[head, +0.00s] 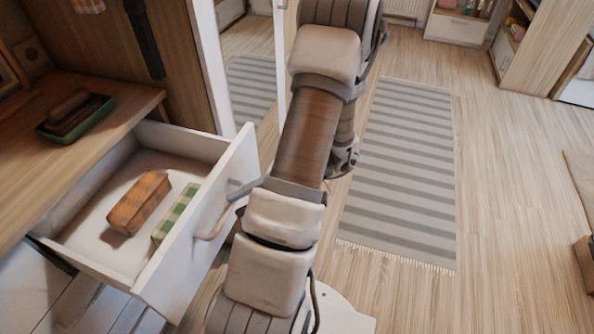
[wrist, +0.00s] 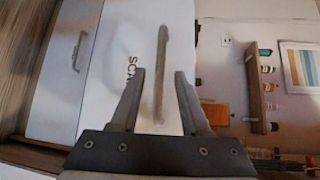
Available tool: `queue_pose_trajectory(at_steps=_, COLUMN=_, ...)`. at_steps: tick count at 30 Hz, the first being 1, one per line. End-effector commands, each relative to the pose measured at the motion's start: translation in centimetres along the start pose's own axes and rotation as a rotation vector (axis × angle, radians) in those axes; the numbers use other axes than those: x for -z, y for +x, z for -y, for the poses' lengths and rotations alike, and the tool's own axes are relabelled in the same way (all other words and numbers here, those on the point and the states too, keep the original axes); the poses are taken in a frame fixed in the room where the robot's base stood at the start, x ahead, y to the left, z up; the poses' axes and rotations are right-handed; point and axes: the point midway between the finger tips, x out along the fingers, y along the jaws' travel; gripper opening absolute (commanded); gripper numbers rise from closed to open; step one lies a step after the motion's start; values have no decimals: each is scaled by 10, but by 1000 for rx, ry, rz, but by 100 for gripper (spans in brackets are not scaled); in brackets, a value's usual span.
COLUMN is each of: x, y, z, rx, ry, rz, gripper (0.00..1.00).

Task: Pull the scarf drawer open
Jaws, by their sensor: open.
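A white drawer (head: 105,288) stands pulled out from the wooden-topped unit at the left of the head view. Its front carries a bar handle (head: 212,222). In the wrist view a white drawer front (wrist: 118,45) shows the letters "SCA", the rest hidden, and its handle (wrist: 162,50) runs upright in the picture. My gripper (wrist: 160,72) is open, with one finger on each side of that handle's line; I cannot tell whether either touches it. In the head view my gripper (head: 240,188) is by the handle, mostly hidden behind my arm.
The drawer holds an orange-brown block (head: 140,202) and a green checked item (head: 175,213). A green tray (head: 75,119) with a brown item sits on the wooden top. Another closed front with a handle (wrist: 79,50) is beside it. A striped rug (head: 402,165) lies on open floor.

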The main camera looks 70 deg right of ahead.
Motion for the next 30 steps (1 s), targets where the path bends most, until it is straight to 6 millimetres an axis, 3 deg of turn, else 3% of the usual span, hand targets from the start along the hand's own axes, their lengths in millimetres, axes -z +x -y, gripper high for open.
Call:
queue_pose_trajectory(at_steps=6, x=0, y=-56, z=1, rx=-1, ry=-1, rz=-4, gripper=46)
queue_pose_trajectory(at_steps=15, x=0, y=-116, z=0, rx=-1, ry=-1, rz=-2, gripper=46)
queue_pose_trajectory(at_steps=21, x=0, y=-135, z=0, rx=1, ry=0, rz=0, gripper=46)
queue_pose_trajectory(at_steps=30, x=0, y=-139, z=0, rx=0, ry=0, rz=0, gripper=46)
